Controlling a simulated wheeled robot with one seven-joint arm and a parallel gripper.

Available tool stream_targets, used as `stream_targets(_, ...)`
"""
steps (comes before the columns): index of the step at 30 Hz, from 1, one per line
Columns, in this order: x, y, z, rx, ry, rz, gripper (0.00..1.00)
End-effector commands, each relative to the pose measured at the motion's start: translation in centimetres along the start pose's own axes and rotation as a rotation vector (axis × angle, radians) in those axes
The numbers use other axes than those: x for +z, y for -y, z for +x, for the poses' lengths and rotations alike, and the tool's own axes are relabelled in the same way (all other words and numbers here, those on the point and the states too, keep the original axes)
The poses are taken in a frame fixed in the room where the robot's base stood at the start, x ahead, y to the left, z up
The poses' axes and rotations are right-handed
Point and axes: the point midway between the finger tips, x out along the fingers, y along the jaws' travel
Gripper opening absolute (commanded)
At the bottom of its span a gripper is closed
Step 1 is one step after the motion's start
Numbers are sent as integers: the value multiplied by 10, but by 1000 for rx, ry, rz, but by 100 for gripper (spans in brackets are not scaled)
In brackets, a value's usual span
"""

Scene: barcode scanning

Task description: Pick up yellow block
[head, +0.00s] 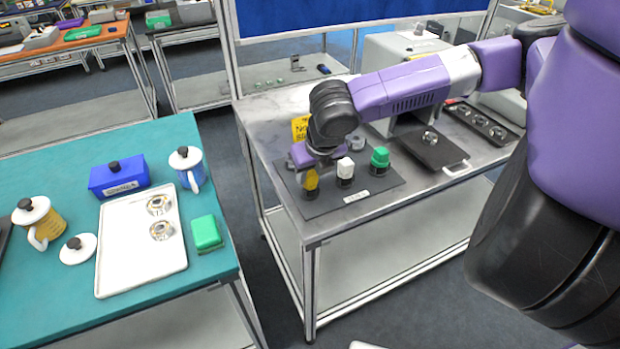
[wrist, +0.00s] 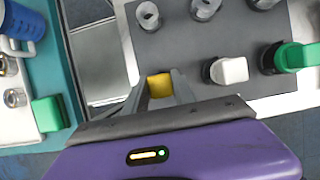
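The yellow block (head: 311,180) stands upright on a dark round base at the front left of a black mat (head: 370,196). It also shows in the wrist view (wrist: 159,84). My gripper (head: 309,166) points down over it. In the wrist view, the two grey fingers (wrist: 159,82) lie on either side of the block. They look very close to its sides, but I cannot tell whether they grip it. The block's upper part is partly hidden by my gripper in the head view.
A white block (head: 345,168) and a green block (head: 380,158) stand to the right on the same mat. Empty round holders (wrist: 148,15) lie behind the yellow block. A teal table (head: 120,315) stands left across a gap, and a black tray (head: 435,150) lies right.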

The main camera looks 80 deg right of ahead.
Motion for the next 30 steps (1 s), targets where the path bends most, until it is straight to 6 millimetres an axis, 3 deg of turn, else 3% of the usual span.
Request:
stream_targets(1,0,0,0,0,0,0,20)
stream_targets(4,0,0,0,0,0,0,0)
stream_targets(19,5,0,-11,-1,2,0,0)
stream_targets(23,12,1,-27,-2,3,0,0)
stream_targets(30,36,1,-83,-3,5,-1,0)
